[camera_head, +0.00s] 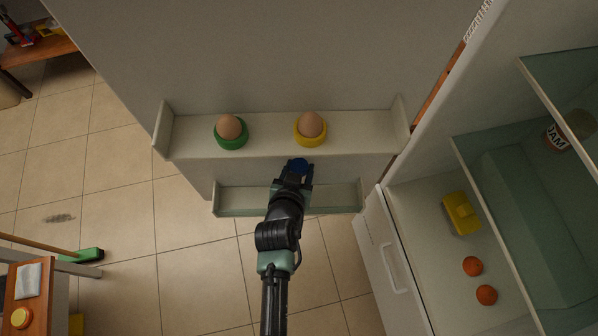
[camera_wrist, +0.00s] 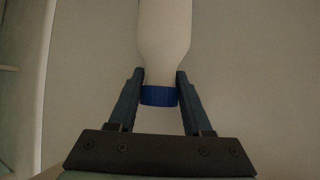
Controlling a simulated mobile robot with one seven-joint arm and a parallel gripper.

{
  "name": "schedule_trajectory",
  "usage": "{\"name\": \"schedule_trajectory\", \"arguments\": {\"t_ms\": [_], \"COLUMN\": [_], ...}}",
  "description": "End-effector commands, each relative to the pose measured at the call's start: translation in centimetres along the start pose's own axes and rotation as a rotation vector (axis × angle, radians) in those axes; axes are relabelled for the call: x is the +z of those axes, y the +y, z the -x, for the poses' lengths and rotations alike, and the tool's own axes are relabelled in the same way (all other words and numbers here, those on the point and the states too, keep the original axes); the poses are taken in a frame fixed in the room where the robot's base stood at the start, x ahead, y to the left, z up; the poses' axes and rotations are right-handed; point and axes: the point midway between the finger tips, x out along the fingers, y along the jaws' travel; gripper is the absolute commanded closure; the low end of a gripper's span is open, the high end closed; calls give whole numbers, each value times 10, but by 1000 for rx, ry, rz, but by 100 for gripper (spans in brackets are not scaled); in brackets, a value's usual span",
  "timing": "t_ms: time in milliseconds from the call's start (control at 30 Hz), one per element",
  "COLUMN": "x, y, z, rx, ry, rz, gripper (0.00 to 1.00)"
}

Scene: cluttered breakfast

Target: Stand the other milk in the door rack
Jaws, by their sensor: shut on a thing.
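My gripper (camera_head: 299,168) is shut on a white milk bottle (camera_wrist: 165,30) with a blue cap (camera_wrist: 159,96). The fingers close on the bottle's neck from both sides in the wrist view. In the head view the blue cap (camera_head: 299,164) shows between the fingers, and the body of the bottle is hidden. The lower door rack (camera_head: 335,208) is a pale trough on the open fridge door, partly covered by my arm. The gripper appears over this rack, below the egg shelf in the picture. Whether the bottle touches the rack floor cannot be seen.
The upper door shelf (camera_head: 265,147) holds an egg in a green cup (camera_head: 231,142) and an egg in a yellow cup (camera_head: 310,139). The fridge interior at right holds a yellow block (camera_head: 461,213), two orange balls and a jam jar (camera_head: 555,138). Tiled floor lies below.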

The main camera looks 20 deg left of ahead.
Motion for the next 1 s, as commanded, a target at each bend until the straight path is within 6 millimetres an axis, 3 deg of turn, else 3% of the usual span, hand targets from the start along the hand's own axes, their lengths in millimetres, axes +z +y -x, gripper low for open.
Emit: {"name": "schedule_trajectory", "arguments": {"t_ms": [333, 900, 933, 1000], "x": [25, 31, 32, 32], "y": [-1, -1, -1, -1], "z": [-19, -28, -27, -26], "rx": [-3, -2, -1, -1], "ry": [4, 6, 1, 1], "rz": [0, -1, -1, -1], "gripper": [100, 100, 45, 33]}}
